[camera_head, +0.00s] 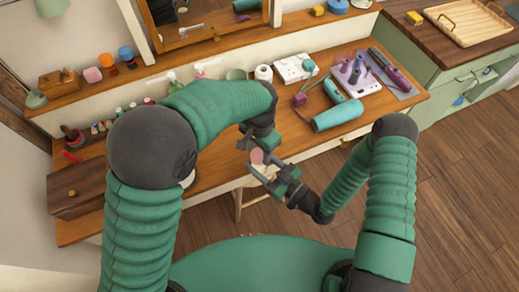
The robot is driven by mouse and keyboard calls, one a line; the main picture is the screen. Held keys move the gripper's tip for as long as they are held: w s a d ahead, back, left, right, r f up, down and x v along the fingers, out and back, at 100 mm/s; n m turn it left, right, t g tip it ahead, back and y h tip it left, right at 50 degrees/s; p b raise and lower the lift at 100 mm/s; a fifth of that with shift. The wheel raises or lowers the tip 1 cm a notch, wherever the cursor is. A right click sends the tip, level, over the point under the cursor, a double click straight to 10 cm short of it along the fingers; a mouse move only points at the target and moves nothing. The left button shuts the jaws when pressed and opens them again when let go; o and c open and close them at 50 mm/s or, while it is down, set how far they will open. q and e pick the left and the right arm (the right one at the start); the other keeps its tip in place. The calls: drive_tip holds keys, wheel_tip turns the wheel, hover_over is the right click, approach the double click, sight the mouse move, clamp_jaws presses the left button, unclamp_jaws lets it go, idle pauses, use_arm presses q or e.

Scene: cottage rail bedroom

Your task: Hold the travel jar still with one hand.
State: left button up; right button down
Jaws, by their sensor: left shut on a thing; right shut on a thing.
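The travel jar (257,156) shows as a small pinkish round top with a pale part below it, between my two grippers over the front edge of the wooden table. My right gripper (262,168) is shut on the jar from the lower right, with a finger on either side. My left gripper (250,146) comes down from above and is shut at the jar's top. The fingers hide much of the jar, and its exact contact with my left gripper is too small to make out.
The wooden table (215,170) has a teal hair dryer (338,116), a white tray (358,75) of purple items and a white jar (264,73) toward the back. A wooden box (77,193) stands at left. Floor at right is clear.

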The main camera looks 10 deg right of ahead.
use_arm(q)
clamp_jaws()
drive_tip(key=o, duration=1)
unclamp_jaws()
drive_tip(key=shift+r, duration=0.1)
